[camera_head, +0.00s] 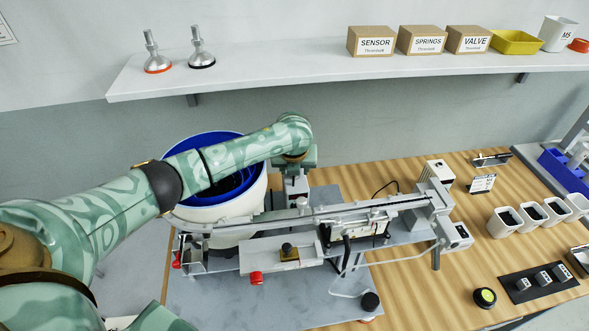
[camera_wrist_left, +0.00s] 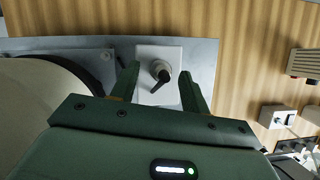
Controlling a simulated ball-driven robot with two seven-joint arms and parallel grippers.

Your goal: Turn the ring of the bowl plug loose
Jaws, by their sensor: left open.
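The bowl plug (camera_wrist_left: 161,72) is a small round grey piece with a dark part bent out of it, on a pale square block (camera_wrist_left: 145,54) in the left wrist view. My left gripper (camera_wrist_left: 159,76) is open, with one finger on each side of the plug. Gaps show between the fingers and the plug; whether the tips reach down to its ring I cannot tell. In the head view my left arm reaches across the blue feeder bowl (camera_head: 203,138), and its hand is over a pale block (camera_head: 297,187). The plug is hidden there. My right gripper is not in view.
A linear rail assembly (camera_head: 345,213) runs right of the bowl on a grey plate (camera_head: 215,297). White cups (camera_head: 503,222) and a black panel (camera_head: 540,284) stand at the right. A shelf (camera_head: 280,72) with boxes is behind.

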